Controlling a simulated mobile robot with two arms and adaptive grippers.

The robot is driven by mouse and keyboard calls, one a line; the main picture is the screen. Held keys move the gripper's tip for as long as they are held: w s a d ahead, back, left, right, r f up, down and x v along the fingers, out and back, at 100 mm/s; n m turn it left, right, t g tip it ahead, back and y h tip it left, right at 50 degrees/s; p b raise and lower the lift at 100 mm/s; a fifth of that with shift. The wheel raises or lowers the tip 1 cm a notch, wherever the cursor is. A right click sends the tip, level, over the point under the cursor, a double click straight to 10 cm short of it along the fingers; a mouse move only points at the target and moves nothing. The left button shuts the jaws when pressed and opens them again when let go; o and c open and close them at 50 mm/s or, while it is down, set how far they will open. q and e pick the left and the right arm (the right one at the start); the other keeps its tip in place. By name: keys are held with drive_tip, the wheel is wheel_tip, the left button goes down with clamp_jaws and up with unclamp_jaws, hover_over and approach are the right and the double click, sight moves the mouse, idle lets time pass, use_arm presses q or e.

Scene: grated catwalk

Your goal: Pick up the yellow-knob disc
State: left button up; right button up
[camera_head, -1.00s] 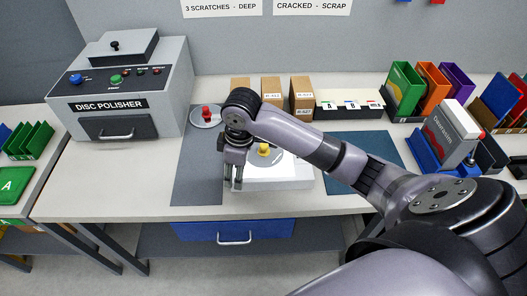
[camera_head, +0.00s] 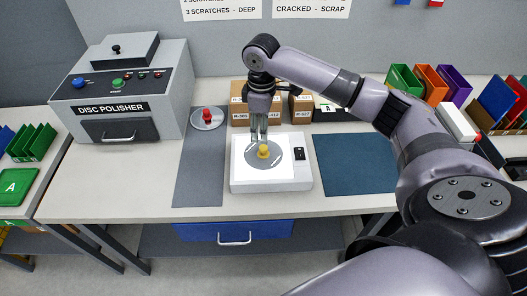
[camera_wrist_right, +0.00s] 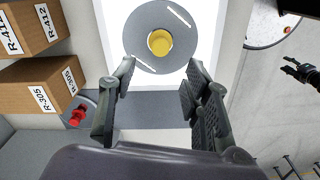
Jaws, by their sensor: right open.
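The yellow-knob disc (camera_head: 250,158) is a grey round plate with a yellow knob on top, lying on the bright white top of a light box (camera_head: 270,185). In the right wrist view the disc (camera_wrist_right: 143,26) shows pale scratch lines around its knob. My right gripper (camera_head: 259,138) points down just behind the knob in the head view. In the wrist view its open fingers (camera_wrist_right: 160,68) are empty and the knob is ahead of them, not between them. A small dark gripper, seemingly my left (camera_wrist_right: 303,72), shows at the wrist view's right edge; its jaws are unclear.
A red-knob disc (camera_head: 208,118) lies on the grey mat (camera_head: 195,180) to the left. Cardboard boxes (camera_head: 240,117) stand close behind the light box. The disc polisher (camera_head: 120,90) is at far left. A bare blue mat (camera_head: 352,165) lies to the right.

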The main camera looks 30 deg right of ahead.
sight(263, 147)
wheel_tip(263, 147, down, 3)
drive_tip(key=shift+f, duration=0.1)
drive_tip(key=shift+f+p, duration=0.6)
drive_tip(key=shift+p, duration=0.05)
wheel_tip(263, 147, down, 4)
drive_tip(key=shift+s+d+r+p, duration=0.1)
drive_tip(key=shift+r+p, duration=0.1)
drive_tip(key=shift+p, duration=0.4)
drive_tip(key=shift+f, duration=0.35)
drive_tip(key=shift+c, duration=0.3)
clamp_jaws()
